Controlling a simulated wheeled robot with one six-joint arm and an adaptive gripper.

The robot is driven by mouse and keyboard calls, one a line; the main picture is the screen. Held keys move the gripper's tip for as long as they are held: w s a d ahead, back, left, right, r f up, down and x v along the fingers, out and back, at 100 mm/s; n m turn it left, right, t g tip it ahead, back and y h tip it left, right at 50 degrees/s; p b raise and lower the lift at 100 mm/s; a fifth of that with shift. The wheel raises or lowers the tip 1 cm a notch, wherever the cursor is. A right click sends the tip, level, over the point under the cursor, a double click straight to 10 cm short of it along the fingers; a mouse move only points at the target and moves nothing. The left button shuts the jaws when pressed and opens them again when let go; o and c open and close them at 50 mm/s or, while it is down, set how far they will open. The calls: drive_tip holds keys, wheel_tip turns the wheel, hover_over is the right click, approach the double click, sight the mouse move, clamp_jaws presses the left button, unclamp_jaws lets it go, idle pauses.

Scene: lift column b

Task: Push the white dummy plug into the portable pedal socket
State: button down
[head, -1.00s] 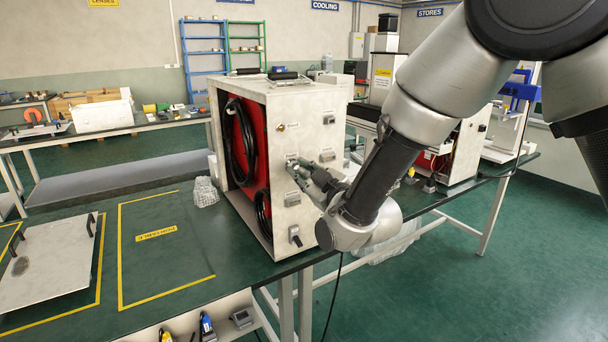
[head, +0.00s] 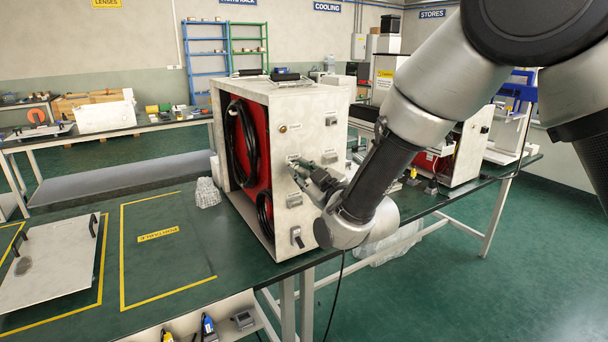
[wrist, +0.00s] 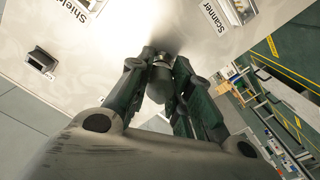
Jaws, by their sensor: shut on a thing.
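My gripper (head: 298,167) is at the front panel of the white case (head: 326,127), about mid-height. In the wrist view my gripper (wrist: 160,66) is shut on the dummy plug (wrist: 157,87), which looks grey in shade between the dark fingers. The plug's far end points at the panel, at or very close to it. The fingertips hide the spot in front of it, so I cannot tell whether it is inside a socket. The portable pedal socket cannot be told apart; that part of the panel is largely covered by my gripper.
Black cables (head: 240,140) hang in the case's open side. Bubble wrap (head: 207,192) lies to its left.

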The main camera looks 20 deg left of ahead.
drive_tip(key=c, duration=1.2)
unclamp_jaws()
drive_tip(key=v, duration=1.2)
drive_tip(key=shift+w, duration=0.1)
